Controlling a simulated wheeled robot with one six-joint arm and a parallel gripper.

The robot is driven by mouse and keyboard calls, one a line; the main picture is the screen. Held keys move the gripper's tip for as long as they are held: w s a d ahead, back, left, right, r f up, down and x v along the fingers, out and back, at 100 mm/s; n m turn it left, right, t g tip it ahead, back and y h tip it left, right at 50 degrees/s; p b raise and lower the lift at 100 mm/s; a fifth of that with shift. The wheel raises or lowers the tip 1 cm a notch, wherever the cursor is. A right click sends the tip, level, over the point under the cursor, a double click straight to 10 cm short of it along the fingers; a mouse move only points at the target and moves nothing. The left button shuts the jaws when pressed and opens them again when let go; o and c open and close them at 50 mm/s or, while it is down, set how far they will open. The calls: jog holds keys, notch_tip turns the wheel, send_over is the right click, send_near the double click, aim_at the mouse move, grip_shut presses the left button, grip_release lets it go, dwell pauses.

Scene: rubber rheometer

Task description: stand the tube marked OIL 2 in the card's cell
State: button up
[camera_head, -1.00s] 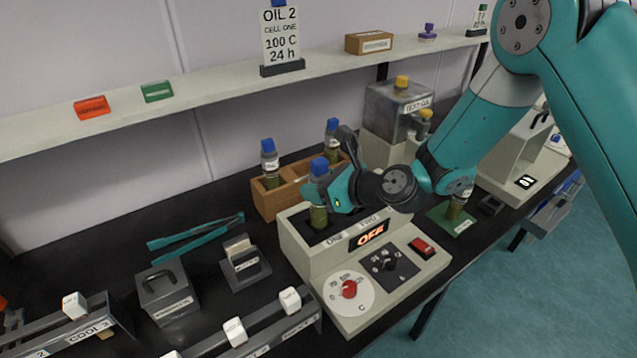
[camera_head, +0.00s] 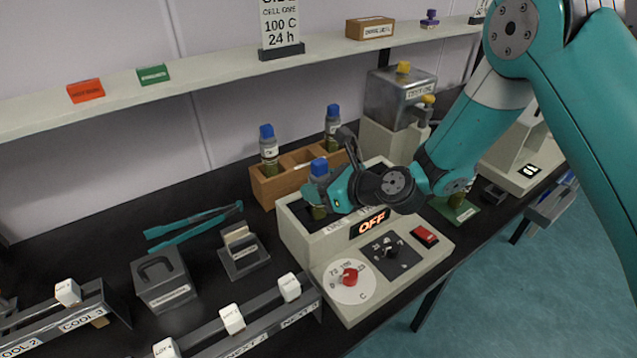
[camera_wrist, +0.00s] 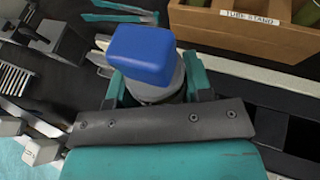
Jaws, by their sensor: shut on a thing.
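A blue-capped tube (camera_head: 319,168) is in my gripper (camera_head: 319,192), upright, at the left opening of the pale heating block (camera_head: 296,232). Its lower end goes down into the dark opening; whether it touches the bottom is hidden. Its marking is not readable. In the wrist view the blue cap (camera_wrist: 142,54) shows between the teal fingers (camera_wrist: 158,92), which are shut on the tube. The card (camera_head: 280,28) on the shelf reads CELL ONE, 100 C, 24 h. The block's label ONE sits by the left opening; the right opening is mostly behind my gripper.
A wooden tube stand (camera_head: 267,187) with two blue-capped tubes is close behind the block. The block's display (camera_head: 373,222) reads OFF. A steel tank (camera_head: 400,97) stands behind right. Tongs (camera_head: 195,225), a lidded grey box (camera_head: 165,285) and racks are at left.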

jog(key=shift+f+b, duration=0.6)
jog(key=shift+f, duration=0.45)
jog(key=o, duration=1.3)
jog(key=shift+o, duration=0.2)
jog(key=b+v, duration=0.3)
jog(key=v, duration=1.4)
jog(key=shift+r, duration=0.2)
jog(key=shift+s+d, duration=0.1)
